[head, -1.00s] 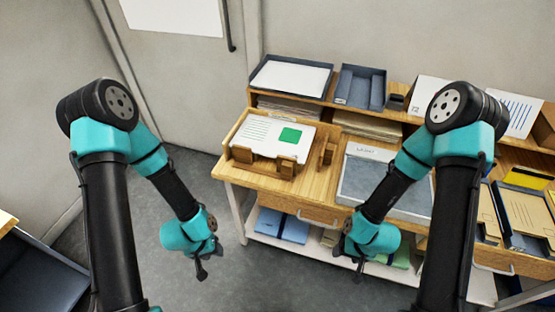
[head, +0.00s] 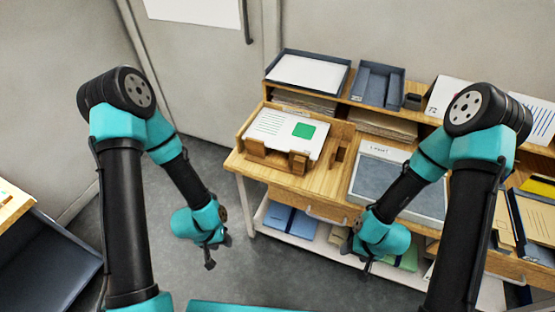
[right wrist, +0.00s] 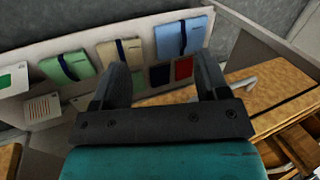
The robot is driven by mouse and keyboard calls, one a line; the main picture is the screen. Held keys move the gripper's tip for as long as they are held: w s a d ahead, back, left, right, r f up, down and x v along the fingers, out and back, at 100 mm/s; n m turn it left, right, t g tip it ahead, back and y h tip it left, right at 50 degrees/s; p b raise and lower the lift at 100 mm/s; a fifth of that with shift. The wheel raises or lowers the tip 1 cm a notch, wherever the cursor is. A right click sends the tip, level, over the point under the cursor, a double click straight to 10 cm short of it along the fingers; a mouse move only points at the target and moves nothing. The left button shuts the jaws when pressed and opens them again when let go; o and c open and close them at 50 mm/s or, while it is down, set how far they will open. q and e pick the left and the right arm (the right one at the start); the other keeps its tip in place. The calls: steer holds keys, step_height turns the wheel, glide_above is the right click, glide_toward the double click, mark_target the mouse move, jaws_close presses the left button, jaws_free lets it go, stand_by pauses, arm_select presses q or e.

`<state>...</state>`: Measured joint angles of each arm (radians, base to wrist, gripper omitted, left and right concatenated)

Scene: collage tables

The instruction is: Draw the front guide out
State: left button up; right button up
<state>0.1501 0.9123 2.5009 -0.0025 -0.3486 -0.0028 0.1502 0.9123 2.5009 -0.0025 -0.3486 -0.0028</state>
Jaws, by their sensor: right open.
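A wooden holder (head: 240,140) on the left end of the desk holds a white sheet (head: 284,131) with a green square. Small wooden blocks stand at its front edge, one left (head: 255,151) and one nearer the middle (head: 298,162); these seem to be the front guide. Another upright wooden piece (head: 341,150) stands to its right. My left gripper (head: 218,254) hangs left of the desk over the floor, apart from the holder; its jaws are too small to read. My right gripper (head: 360,266) hangs low before the desk's front, open and empty in the right wrist view (right wrist: 160,80).
A grey tray (head: 400,190) lies on the desk right of the holder. Dark letter trays (head: 308,72) stand on the raised shelf behind. A white lower shelf (head: 265,229) holds coloured folders, including a blue one (head: 291,221). Open floor lies left of the desk.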

steer(key=s+a+r+n+g+h, duration=0.1)
steer(key=s+a+r+n+g, duration=0.2)
steer(key=a+n+g, duration=0.55)
steer(key=w+a+r+n+t+h, duration=0.3)
steer(key=w+a+r+n+t, duration=0.3)
steer(key=n, duration=0.7)
steer(key=w+a+r+n+t+h, duration=0.3)
steer(key=w+a+r+n+t, duration=0.3)
steer(key=a+r+n+t, duration=0.4)
step_height(320, 180, up, 4)
steer(key=n+t, duration=0.3)
steer(key=t, duration=0.1)
steer(key=shift+w+a+t+h, duration=0.15)
steer(key=shift+a+t+h, duration=0.2)
steer(key=shift+a+h, duration=0.05)
